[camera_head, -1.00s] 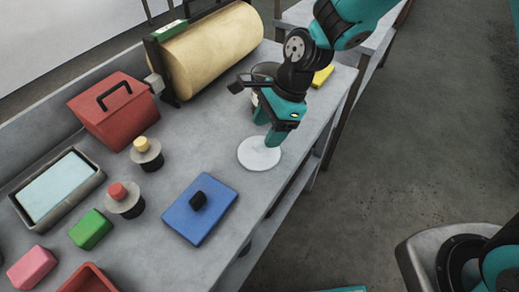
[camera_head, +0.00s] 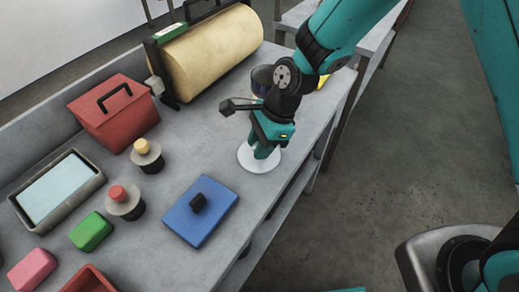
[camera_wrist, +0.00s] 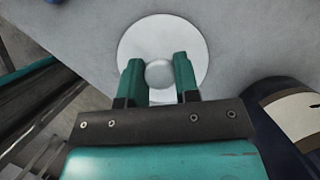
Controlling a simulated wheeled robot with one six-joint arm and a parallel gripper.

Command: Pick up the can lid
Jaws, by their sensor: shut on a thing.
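The can lid (camera_head: 247,162) is a white round disc lying on the grey bench top in the head view. In the wrist view the can lid (camera_wrist: 190,45) shows a round knob (camera_wrist: 159,73) at its middle. My gripper (camera_head: 263,152) is over the lid, pointing down, with its fingers low at the lid's middle. In the wrist view my gripper (camera_wrist: 159,75) has one teal finger on each side of the knob and is shut on it. The lid looks flat on the bench; I cannot see a gap beneath it.
A dark can (camera_head: 262,78) stands behind my gripper, and a cream paper roll (camera_head: 212,50) is at the back. A blue lid-like block (camera_head: 212,222) with a black knob lies in front. The bench's right edge is close to the can lid.

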